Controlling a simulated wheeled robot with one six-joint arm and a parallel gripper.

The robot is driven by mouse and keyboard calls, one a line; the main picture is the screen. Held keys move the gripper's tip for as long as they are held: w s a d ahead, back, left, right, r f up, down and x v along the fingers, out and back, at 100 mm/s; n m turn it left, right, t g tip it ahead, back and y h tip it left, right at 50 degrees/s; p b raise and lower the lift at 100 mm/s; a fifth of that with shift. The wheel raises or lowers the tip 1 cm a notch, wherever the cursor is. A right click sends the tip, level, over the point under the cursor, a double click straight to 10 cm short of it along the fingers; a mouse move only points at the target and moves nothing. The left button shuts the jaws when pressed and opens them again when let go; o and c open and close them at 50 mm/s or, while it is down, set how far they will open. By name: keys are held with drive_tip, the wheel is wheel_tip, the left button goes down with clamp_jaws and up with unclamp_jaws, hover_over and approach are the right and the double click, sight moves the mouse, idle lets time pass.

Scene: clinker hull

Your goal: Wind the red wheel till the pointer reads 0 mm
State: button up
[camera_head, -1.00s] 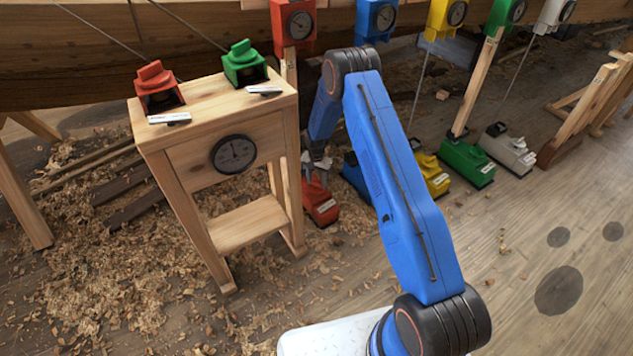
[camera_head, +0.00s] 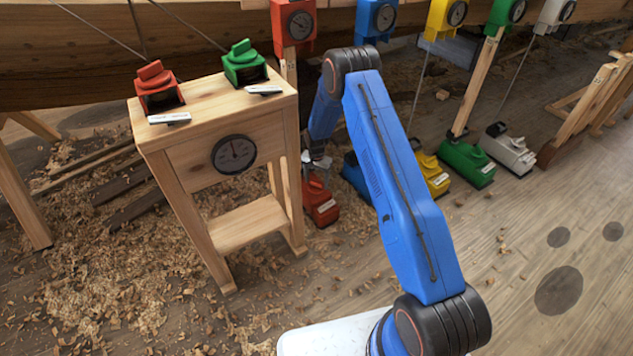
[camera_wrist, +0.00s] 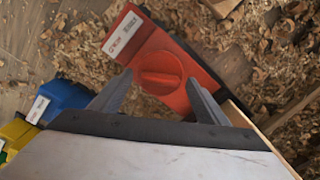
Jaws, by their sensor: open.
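A red wheel (camera_wrist: 160,72), a round knob with a raised bar across it, sits on a red floor unit (camera_wrist: 186,98) with a white label. That red unit (camera_head: 320,205) stands on the floor beside the wooden stand in the head view. My gripper (camera_wrist: 157,88) is open, with one finger on each side of the wheel in the wrist view; I cannot tell whether they touch it. In the head view my gripper (camera_head: 317,163) is just above the red unit. A red gauge box (camera_head: 293,24) is on the post above; its pointer reading is too small to tell.
The wooden stand (camera_head: 215,110) at left carries a red knob unit (camera_head: 158,90), a green knob unit (camera_head: 245,64) and a dial (camera_head: 234,154). Blue (camera_head: 356,175), yellow (camera_head: 433,178), green (camera_head: 466,163) and white (camera_head: 508,150) floor units stand to the right.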

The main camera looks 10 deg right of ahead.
wheel_tip(320, 180, up, 17)
idle(0.5)
drive_tip(key=shift+r, duration=0.1)
drive_tip(key=shift+c, duration=0.6)
drive_tip(key=c, duration=0.6)
drive_tip(key=shift+n, duration=0.3)
drive_tip(key=c, duration=0.3)
drive_tip(key=n, duration=1.7)
approach(316, 182)
wheel_tip(316, 182, down, 9)
drive_tip(key=shift+d+r, duration=0.1)
clamp_jaws()
